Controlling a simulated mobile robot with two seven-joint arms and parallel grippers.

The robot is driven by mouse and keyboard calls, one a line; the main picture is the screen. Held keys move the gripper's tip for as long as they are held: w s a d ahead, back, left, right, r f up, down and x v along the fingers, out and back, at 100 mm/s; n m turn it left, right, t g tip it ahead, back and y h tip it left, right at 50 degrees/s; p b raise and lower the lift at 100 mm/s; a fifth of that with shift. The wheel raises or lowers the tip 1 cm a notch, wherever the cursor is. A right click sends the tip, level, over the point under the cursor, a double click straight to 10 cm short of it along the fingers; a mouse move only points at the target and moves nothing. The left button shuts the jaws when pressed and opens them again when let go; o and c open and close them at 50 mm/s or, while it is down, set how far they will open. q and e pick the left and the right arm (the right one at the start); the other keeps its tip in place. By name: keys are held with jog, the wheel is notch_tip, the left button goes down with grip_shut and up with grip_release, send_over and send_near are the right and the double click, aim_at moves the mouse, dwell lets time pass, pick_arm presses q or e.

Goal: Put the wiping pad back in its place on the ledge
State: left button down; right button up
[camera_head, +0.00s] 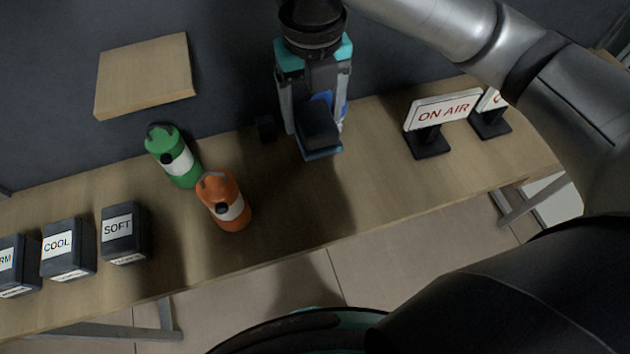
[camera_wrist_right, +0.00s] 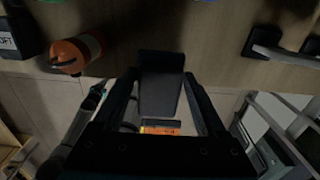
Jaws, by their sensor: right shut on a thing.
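The wiping pad (camera_head: 320,132) is a dark block with a blue edge along its lower side. My right gripper (camera_head: 318,112) points down and is shut on it, over the middle of the wooden bench. In the right wrist view the dark pad (camera_wrist_right: 161,82) sits between the two black fingers of the gripper (camera_wrist_right: 162,100). I cannot tell whether it touches the bench. A pale wooden ledge (camera_head: 145,75) juts from the dark wall at the upper left, and its top is bare. My left gripper is not in view.
A green bottle (camera_head: 173,157) and an orange bottle (camera_head: 224,202) stand left of the gripper on the bench (camera_head: 385,195). Labelled dark boxes (camera_head: 122,232) line the left end. An ON AIR sign (camera_head: 440,118) stands at right with another sign. A small dark block (camera_head: 265,128) sits by the wall.

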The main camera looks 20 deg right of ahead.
aim_at(314, 187)
notch_tip(314, 187, down, 19)
jog(key=shift+f+b, duration=0.2)
jog(key=shift+b, duration=0.8)
jog(key=o, duration=1.1)
notch_tip(314, 187, up, 12)
jog(key=shift+s+r+p, duration=0.1)
jog(key=shift+p, duration=0.45)
